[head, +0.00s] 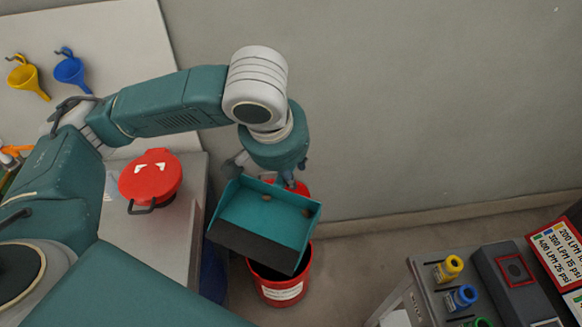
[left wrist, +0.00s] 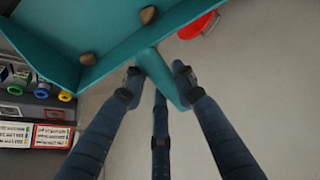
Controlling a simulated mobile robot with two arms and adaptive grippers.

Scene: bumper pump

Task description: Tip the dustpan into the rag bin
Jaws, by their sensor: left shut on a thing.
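The teal dustpan (head: 255,207) with a dark front lip is in the middle of the head view, above the red bin (head: 283,291) with a white label. Its lip points down toward the bin, partly covering the opening. Two brown lumps lie in the pan; one lump (left wrist: 148,15) and the other lump (left wrist: 88,58) show in the left wrist view. My left gripper (head: 288,178) is shut on the dustpan's handle (left wrist: 158,72), its fingers around it in the left wrist view. The bin's inside is mostly hidden.
A red round container (head: 150,178) with a dark handle stands on the grey bench at left. Yellow (head: 24,77) and blue (head: 70,69) funnels hang at upper left. A cart with coloured fittings (head: 460,297) is at lower right. Floor between is clear.

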